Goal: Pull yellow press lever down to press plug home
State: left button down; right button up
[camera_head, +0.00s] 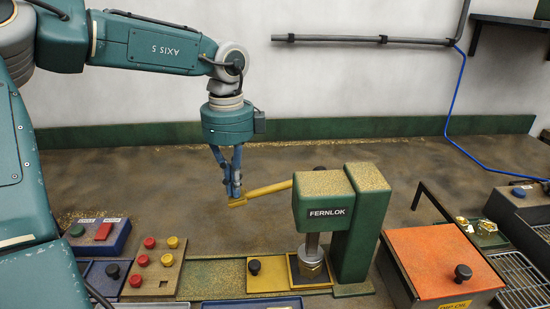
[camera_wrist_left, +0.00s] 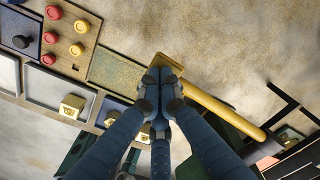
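The yellow press lever (camera_head: 268,189) sticks out left from the green FERNLOK press (camera_head: 358,220), its free end slightly lower than its root. My left gripper (camera_head: 235,193) points down at that free end. In the left wrist view its fingers (camera_wrist_left: 160,90) are drawn together on the end of the lever (camera_wrist_left: 208,104), with yellow showing past the fingertips. Below the press head, the steel ram (camera_head: 312,243) stands on or just over a brass hex part (camera_head: 311,264) in a yellow-rimmed seat. The plug itself cannot be told apart there. My right gripper is not in view.
An orange-lidded box (camera_head: 437,258) with a black knob stands right of the press. A panel with red and yellow knobs (camera_head: 154,266) and a blue button box (camera_head: 100,236) lie at left. A yellow plate with a black knob (camera_head: 267,274) sits beside the seat. The bench behind is clear.

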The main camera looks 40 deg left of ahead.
pick_arm(q)
jog(key=shift+d, duration=0.15)
jog(key=shift+w+r+p, duration=0.2)
jog(key=shift+r+p, duration=0.45)
jog(key=shift+r, duration=0.2)
jog(key=shift+r+p, duration=0.9)
jog(key=shift+r, duration=0.65)
notch_tip(320, 180, up, 13)
jog(key=p, duration=0.8)
jog(key=shift+p, duration=0.35)
